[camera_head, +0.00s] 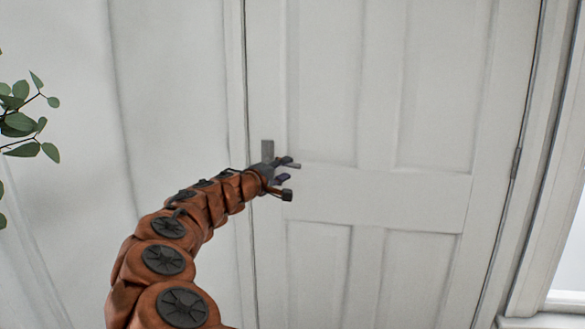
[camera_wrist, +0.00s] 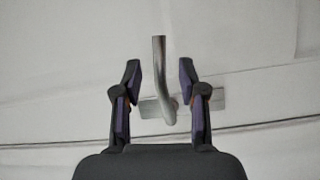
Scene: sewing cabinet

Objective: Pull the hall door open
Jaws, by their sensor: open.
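The hall door (camera_head: 385,190) is white with several recessed panels and looks shut in its frame. Its grey metal handle plate (camera_head: 268,150) shows near the left edge in the head view, just beyond my gripper (camera_head: 289,180). In the wrist view the lever handle (camera_wrist: 160,62) stands out from its plate (camera_wrist: 208,100). My gripper (camera_wrist: 159,78) is open, with one finger on each side of the lever and a visible gap to both. Whether the lever lies fully within finger depth is hard to tell. In the head view my gripper hides most of the lever.
A hinge (camera_head: 516,163) sits on the door's right edge. A plain white wall (camera_head: 175,90) lies left of the door, with a leafy plant (camera_head: 22,120) at the far left. A bright window (camera_head: 570,250) is at the lower right.

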